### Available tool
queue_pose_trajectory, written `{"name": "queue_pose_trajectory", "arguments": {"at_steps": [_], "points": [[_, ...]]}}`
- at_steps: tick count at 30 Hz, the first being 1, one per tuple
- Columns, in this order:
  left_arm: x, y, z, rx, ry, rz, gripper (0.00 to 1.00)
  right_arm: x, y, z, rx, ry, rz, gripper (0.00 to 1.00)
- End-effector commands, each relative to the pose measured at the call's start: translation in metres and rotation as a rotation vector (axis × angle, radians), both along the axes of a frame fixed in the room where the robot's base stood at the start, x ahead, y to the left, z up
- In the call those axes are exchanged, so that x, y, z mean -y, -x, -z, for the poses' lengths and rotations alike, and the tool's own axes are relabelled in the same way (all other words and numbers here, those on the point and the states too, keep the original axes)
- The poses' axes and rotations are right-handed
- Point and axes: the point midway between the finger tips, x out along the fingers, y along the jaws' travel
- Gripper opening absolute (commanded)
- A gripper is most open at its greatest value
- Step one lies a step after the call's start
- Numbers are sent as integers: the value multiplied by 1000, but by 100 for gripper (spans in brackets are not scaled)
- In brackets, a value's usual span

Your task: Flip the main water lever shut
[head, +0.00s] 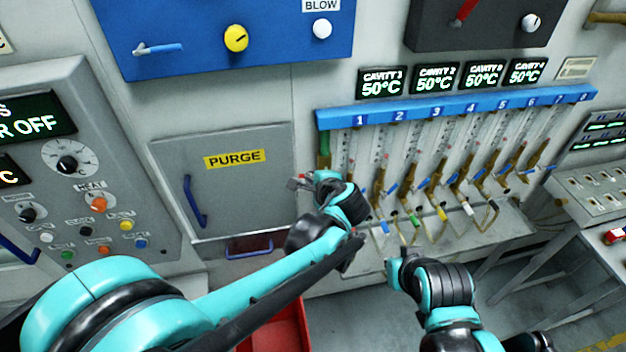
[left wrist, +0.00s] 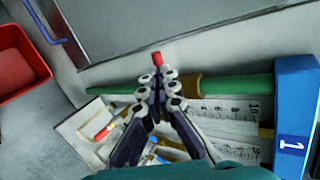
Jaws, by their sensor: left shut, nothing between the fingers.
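A green vertical pipe (head: 324,150) stands at the left end of the blue numbered manifold (head: 455,108). In the left wrist view the green pipe (left wrist: 235,87) runs across the picture with a brass fitting (left wrist: 187,88) on it. A small red tip (left wrist: 157,59), perhaps the lever's end, shows just past my left fingertips; I cannot tell if they touch. My left gripper (head: 300,183), also in the left wrist view (left wrist: 162,80), is shut and empty at the pipe's lower part. It hides part of the fitting. My right arm is at lower centre; its fingers are not clear.
A red bin (head: 285,325) is on the floor below. A shelf (head: 470,235) juts out under the tubes.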

Motion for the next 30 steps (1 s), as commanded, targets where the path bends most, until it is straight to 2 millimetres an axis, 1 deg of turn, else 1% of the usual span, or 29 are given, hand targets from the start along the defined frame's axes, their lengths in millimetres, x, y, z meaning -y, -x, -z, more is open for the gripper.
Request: {"name": "queue_pose_trajectory", "arguments": {"at_steps": [7,11,13,25,30], "points": [[-1,0,1,3,16,-1,0,0,0,1,0,0,0,0],[-6,1,11,23,111,-3,0,0,0,9,0,0,0,0],[-6,2,16,22,115,-1,0,0,0,14,0,0,0,0],[-6,1,12,22,112,0,0,0,0,11,0,0,0,0],[-6,1,4,22,112,0,0,0,0,5,0,0,0,0]]}}
